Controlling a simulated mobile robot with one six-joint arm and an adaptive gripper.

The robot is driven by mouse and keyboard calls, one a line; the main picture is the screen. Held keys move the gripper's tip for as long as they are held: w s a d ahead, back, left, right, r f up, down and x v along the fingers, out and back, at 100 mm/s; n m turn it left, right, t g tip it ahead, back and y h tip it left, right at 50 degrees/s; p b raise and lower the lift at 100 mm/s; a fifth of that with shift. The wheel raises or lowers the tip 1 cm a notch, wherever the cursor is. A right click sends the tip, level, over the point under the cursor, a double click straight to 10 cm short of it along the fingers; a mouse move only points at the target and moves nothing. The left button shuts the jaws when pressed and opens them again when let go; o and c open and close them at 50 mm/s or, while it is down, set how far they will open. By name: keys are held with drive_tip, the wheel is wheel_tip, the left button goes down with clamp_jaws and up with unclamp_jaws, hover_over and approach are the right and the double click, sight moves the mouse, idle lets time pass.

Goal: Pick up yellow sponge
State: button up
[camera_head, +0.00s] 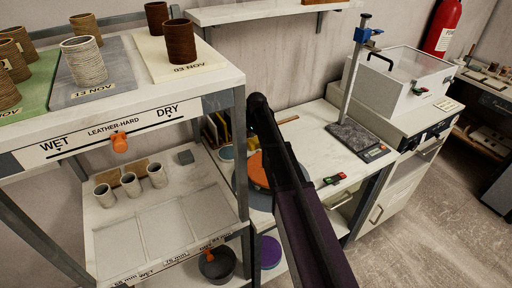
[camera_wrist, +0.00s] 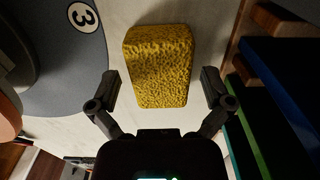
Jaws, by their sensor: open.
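The yellow sponge (camera_wrist: 158,72) is a porous block lying on a pale worktop, in the upper middle of the wrist view. My gripper (camera_wrist: 161,88) is open, with one finger to the left of the sponge and one to the right. The near end of the sponge lies between the fingertips, and clear gaps show on both sides. I cannot tell how high the fingers are above the worktop. In the head view my dark arm (camera_head: 300,200) reaches toward the worktop behind the shelf rack, and the gripper and sponge are hidden there.
A grey-blue disc marked 3 (camera_wrist: 60,50) lies left of the sponge. Dark, green and blue upright boards (camera_wrist: 270,90) stand close on the right. In the head view, a shelf rack with clay cups (camera_head: 88,62) stands left, and a stand with a blue clamp (camera_head: 362,36) stands right.

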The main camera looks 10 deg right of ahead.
drive_tip(key=shift+f, duration=0.2)
idle(0.5)
drive_tip(key=c, duration=0.9)
